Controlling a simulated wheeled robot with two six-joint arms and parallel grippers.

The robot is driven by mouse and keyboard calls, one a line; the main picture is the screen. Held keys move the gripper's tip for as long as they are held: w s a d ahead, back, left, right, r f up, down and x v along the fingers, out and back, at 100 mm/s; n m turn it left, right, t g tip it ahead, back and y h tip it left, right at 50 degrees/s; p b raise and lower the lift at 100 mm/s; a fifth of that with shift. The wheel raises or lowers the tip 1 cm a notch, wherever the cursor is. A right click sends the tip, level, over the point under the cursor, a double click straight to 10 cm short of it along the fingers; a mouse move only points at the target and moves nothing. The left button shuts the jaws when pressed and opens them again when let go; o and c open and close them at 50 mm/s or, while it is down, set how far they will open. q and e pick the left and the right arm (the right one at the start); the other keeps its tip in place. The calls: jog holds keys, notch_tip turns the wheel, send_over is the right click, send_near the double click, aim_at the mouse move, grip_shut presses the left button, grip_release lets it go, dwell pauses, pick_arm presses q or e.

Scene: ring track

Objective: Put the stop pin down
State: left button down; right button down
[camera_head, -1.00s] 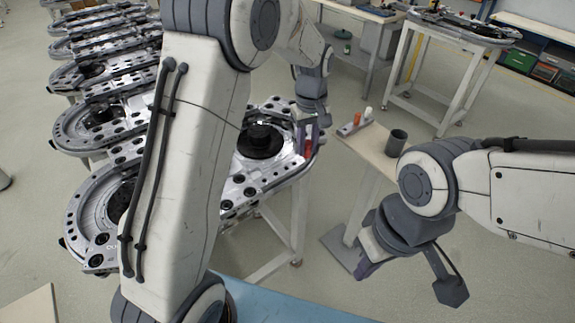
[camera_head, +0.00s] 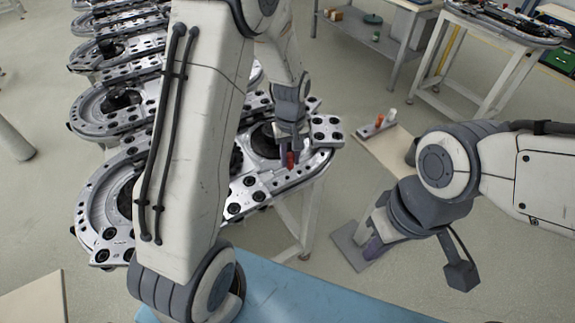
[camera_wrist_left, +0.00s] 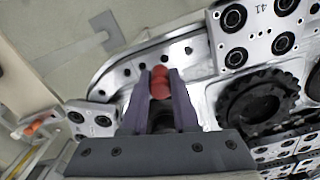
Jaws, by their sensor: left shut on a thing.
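My left gripper (camera_head: 290,156) is shut on the red stop pin (camera_wrist_left: 160,80), which sits between the purple fingers in the left wrist view. The pin also shows in the head view as a small red piece (camera_head: 290,161). Gripper and pin are over the near right part of the silver ring track plate (camera_head: 262,188). I cannot tell whether the pin touches the plate. My right gripper (camera_head: 373,248) hangs at the right, away from the track; its finger gap is not clear.
A small stand (camera_head: 390,147) right of the track carries a holder with an orange and a white piece (camera_head: 378,122). A dark cup (camera_head: 410,152) is mostly hidden behind my right arm. More track plates (camera_head: 115,75) line up behind, left. A blue surface (camera_head: 300,290) is in front.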

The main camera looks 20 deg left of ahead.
pick_arm(q)
jog(key=shift+s+a+f, duration=0.15)
jog(key=shift+s+a, duration=0.1)
jog(key=shift+f, duration=0.4)
notch_tip(320, 180, down, 3)
jog(key=shift+f+p, duration=0.15)
jog(key=shift+p, duration=0.4)
jog(key=c, duration=0.7)
grip_release()
